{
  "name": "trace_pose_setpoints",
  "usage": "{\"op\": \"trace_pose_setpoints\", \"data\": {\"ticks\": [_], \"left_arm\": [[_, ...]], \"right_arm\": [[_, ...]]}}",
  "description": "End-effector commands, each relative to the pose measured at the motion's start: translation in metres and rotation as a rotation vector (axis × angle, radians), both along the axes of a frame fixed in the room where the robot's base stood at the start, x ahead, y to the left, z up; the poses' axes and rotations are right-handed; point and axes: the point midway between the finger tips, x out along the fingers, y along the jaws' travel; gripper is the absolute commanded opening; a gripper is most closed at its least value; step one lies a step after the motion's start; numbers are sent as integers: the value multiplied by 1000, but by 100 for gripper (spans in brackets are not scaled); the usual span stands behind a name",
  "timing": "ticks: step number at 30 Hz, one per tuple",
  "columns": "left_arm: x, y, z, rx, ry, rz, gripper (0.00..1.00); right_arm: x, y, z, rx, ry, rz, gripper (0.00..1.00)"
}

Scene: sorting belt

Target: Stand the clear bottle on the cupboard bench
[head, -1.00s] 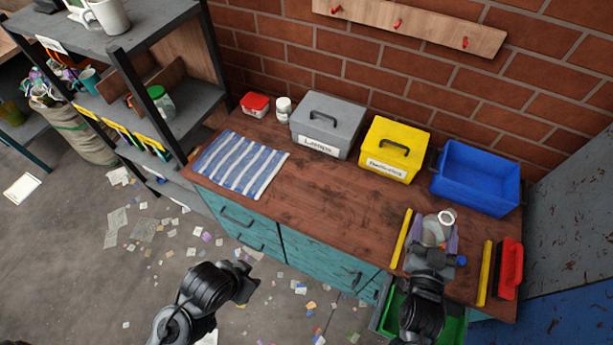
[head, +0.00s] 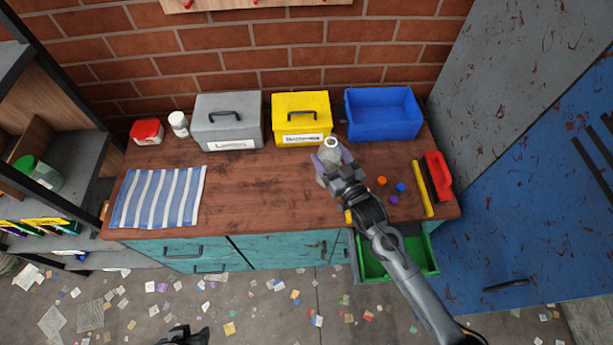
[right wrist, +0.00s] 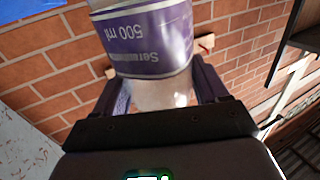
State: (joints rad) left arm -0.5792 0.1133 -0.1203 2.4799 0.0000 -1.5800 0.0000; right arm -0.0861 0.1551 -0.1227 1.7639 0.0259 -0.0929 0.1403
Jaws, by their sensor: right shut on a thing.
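The clear bottle (head: 331,151) with a whitish ring at its top is held by my right gripper (head: 333,165) over the right half of the cupboard bench (head: 265,200), in front of the yellow box. My right gripper is shut on the bottle. In the right wrist view the bottle (right wrist: 150,38) shows a purple label with "500 ml" upside down, between the two jaws. It looks roughly upright in the head view. I cannot tell whether its base touches the wood. A dark part of my left arm shows at the bottom edge; its jaws are not clear.
A grey box (head: 228,122), a yellow box (head: 301,119) and a blue bin (head: 384,115) line the back. A striped cloth (head: 158,197) lies left. Several small caps, a yellow strip (head: 423,188) and a red object (head: 438,176) lie right. The middle is clear.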

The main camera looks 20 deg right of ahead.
Motion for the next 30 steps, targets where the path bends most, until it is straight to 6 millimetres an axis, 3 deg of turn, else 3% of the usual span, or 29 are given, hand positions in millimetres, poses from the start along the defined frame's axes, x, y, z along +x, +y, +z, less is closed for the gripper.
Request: {"op": "trace_pose_setpoints", "data": {"ticks": [3,10,16,24,30], "left_arm": [[0,0,-2,-2,-1,2,34],[0,0,-3,0,0,0,34],[0,2,-5,7,0,-4,34],[0,3,-10,12,0,-8,34],[0,3,-10,12,0,-8,34]], "right_arm": [[-1,24,-15,4,1,0,11],[-2,52,-31,0,-1,0,11],[-2,57,-38,-1,0,-1,11],[-2,57,-69,-1,1,-1,11],[-2,57,-73,-1,-2,0,11]]}}
